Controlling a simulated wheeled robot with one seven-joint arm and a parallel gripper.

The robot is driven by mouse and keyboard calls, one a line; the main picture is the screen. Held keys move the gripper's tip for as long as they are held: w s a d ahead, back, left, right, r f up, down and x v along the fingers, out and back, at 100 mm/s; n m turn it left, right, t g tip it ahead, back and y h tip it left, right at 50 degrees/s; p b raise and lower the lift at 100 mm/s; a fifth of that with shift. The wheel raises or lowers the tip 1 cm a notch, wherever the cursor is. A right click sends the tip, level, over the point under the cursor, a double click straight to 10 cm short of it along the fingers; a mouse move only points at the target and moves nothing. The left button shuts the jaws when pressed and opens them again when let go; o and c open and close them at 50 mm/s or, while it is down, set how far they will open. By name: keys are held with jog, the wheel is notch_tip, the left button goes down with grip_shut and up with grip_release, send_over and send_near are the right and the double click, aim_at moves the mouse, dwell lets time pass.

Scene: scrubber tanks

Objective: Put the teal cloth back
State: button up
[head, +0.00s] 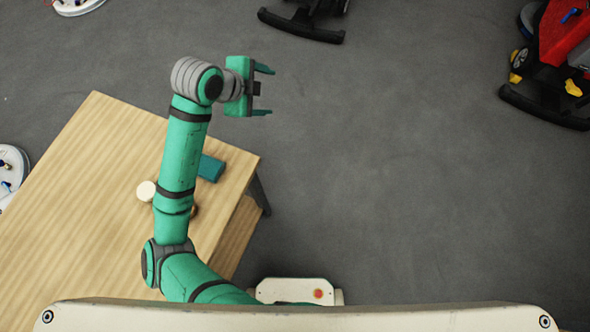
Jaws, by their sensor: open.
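The teal cloth (211,168) shows as a small flat teal block on the wooden table (105,160), near the table's right edge. My arm passes over the table and hides part of the cloth's left side. My gripper (264,91) is open and empty, beyond the table's far right corner and over the grey floor. It points to the right, apart from the cloth.
A round cream object (146,191) and a brownish item (195,211), mostly hidden by my arm, are on the table. A red machine (566,35) stands at top right and a dark machine base (302,25) at top. The floor between is clear.

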jog(key=w+d+r+n+t+h, duration=0.2)
jog(key=d+r+n+t, duration=0.1)
jog(key=d, duration=0.4)
jog(key=w+d+r+n+t+h, duration=0.2)
jog(key=w+d+n+t, duration=0.1)
jog(key=d, duration=0.4)
jog(key=s+d+f+n+t+y, duration=0.2)
jog(key=s+d+n+t, duration=0.15)
jog(key=n, duration=0.45)
jog(key=s+a+f+n+y, duration=0.1)
jog(key=s+f+n+y, duration=0.25)
jog(key=s+f, duration=0.45)
jog(key=s+a+f+n+y, duration=0.25)
jog(key=s+f+n, duration=0.2)
jog(key=s, duration=0.75)
jog(key=s+a+r+m, duration=0.1)
jog(key=s+a, duration=0.1)
jog(key=s, duration=0.7)
jog(key=s+a, duration=0.3)
jog(key=s, duration=0.6)
jog(key=shift+a+r+m+y, duration=0.3)
jog(key=shift+r+m, duration=0.05)
jog(key=shift+m, duration=0.05)
jog(key=shift+s, duration=0.1)
